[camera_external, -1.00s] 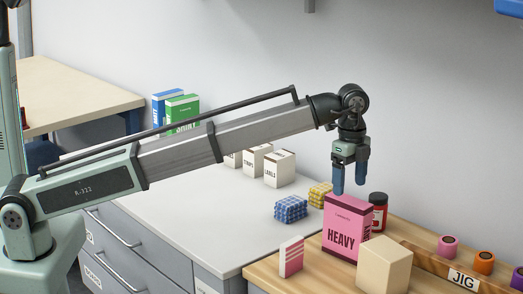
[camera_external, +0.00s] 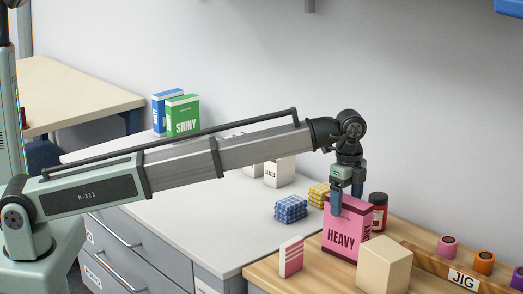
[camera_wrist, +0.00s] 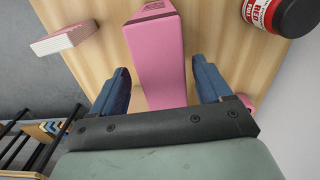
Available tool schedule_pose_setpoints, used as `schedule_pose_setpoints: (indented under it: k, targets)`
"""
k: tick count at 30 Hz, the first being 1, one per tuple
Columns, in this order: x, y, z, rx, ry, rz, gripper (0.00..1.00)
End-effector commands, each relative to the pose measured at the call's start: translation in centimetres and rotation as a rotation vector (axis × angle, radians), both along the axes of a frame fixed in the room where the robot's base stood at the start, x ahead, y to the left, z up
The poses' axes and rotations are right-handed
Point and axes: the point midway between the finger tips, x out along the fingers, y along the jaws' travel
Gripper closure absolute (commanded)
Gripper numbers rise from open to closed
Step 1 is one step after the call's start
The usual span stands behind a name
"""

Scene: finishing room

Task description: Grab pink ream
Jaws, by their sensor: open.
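The pink ream (camera_external: 343,236), marked HEAVY, stands upright on the wooden worktop in the external view. My gripper (camera_external: 347,205) is at its top edge, fingers pointing down, with one blue finger in front of the ream's upper face. In the wrist view the ream (camera_wrist: 157,60) runs between the two open blue fingers of my gripper (camera_wrist: 162,85). A gap shows on both sides, so the fingers appear apart from it.
A red jar with a dark lid (camera_external: 378,211) stands close behind the ream. A beige box (camera_external: 384,265) stands at its front right, and a small pink-and-white box (camera_external: 291,257) at its left. Blue (camera_external: 291,209) and yellow (camera_external: 319,194) patterned bundles lie behind on the white counter.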

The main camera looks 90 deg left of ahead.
Motion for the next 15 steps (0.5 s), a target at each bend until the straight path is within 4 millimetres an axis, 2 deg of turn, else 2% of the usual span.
schedule_pose_setpoints:
  k: [5,12,15]
  targets:
    - [0.4,-0.1,-1.4,0.0,0.0,0.0,0.22]
    - [0.7,-0.2,-4.5,0.0,0.0,0.0,0.22]
    - [0.7,-0.2,-5.0,0.0,0.0,0.0,0.22]
